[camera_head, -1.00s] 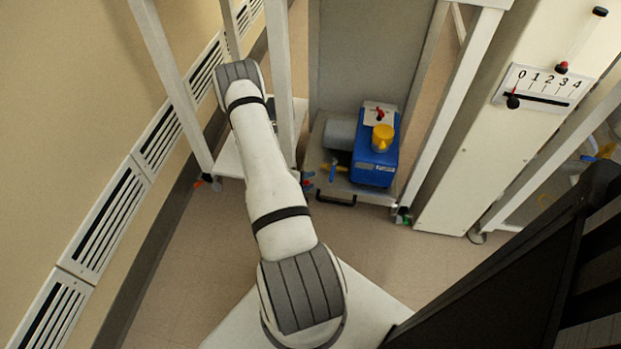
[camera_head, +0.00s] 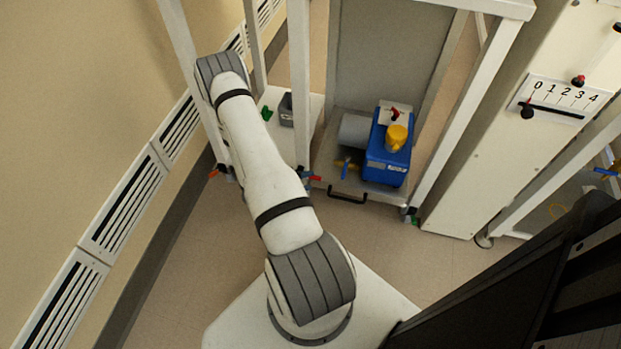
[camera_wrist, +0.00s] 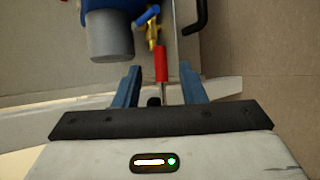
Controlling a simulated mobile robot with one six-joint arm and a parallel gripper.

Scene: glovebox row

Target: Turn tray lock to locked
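A red lever handle (camera_wrist: 162,64) on a thin metal rod shows in the wrist view, beside the tray with the black pull handle (camera_wrist: 196,14). It also shows as a small red bar (camera_head: 313,178) at the tray's front left corner in the head view. My gripper (camera_wrist: 160,80) is open, with one blue finger on each side of the handle's near end and rod. Gaps show on both sides, and I see no contact. In the head view my arm mostly hides the gripper. The tray (camera_head: 375,192) carries a blue pump (camera_head: 385,165). No lock marking is legible.
A yellow valve with a blue lever (camera_wrist: 152,28) and a grey cylinder (camera_wrist: 110,40) lie just beyond the fingers. White frame posts (camera_head: 299,85) stand close to my arm. A numbered scale panel (camera_head: 558,97) is at the right. Open floor (camera_head: 440,260) lies in front.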

